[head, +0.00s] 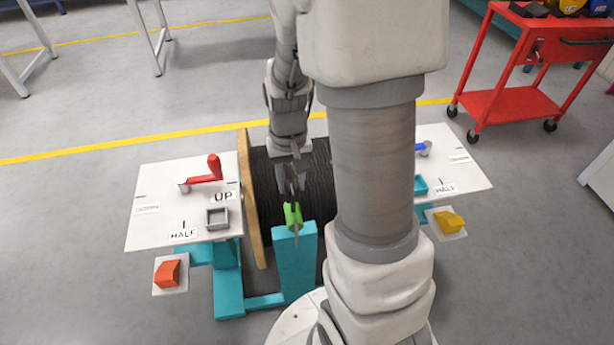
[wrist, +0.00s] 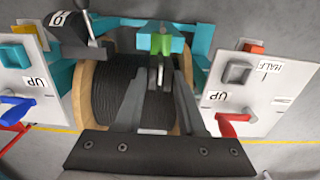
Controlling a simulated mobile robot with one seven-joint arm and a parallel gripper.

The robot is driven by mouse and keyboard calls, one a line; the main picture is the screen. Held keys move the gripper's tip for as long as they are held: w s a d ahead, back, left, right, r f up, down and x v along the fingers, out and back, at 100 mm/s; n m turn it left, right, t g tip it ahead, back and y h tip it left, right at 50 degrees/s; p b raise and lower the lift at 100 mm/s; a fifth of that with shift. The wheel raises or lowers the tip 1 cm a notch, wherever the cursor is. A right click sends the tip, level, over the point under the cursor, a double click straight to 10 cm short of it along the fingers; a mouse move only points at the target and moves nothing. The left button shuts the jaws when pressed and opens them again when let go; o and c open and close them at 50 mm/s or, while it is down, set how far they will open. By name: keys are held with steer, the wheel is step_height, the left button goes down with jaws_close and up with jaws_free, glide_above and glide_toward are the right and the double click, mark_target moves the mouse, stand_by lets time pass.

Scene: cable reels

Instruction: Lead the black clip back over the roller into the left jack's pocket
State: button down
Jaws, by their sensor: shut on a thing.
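My gripper (head: 292,192) is over the front of the cable reel, at the green roller (head: 289,216) on its teal post. In the wrist view my gripper (wrist: 160,82) is shut on a narrow dark piece, which I take for the black clip (wrist: 159,72). The clip overlaps the green roller (wrist: 161,43) in that view; whether it touches is unclear. The left jack's pocket, an open grey square frame (head: 208,218), is on the left white panel (head: 150,190), left of my gripper. It looks empty. The pocket also shows in the wrist view (wrist: 230,74).
The black cable reel (head: 265,185) with wooden flanges stands between the panels. A red lever (head: 214,166) rises behind the pocket. An orange block (head: 168,272) sits in front of the left panel. The right panel (head: 462,172) carries a blue lever (head: 422,149) and teal pocket (head: 420,184).

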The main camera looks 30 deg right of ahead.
steer(key=w+a, duration=0.2)
steer(key=a, duration=0.5)
steer(key=shift+w+a, duration=0.15)
stand_by(0.6)
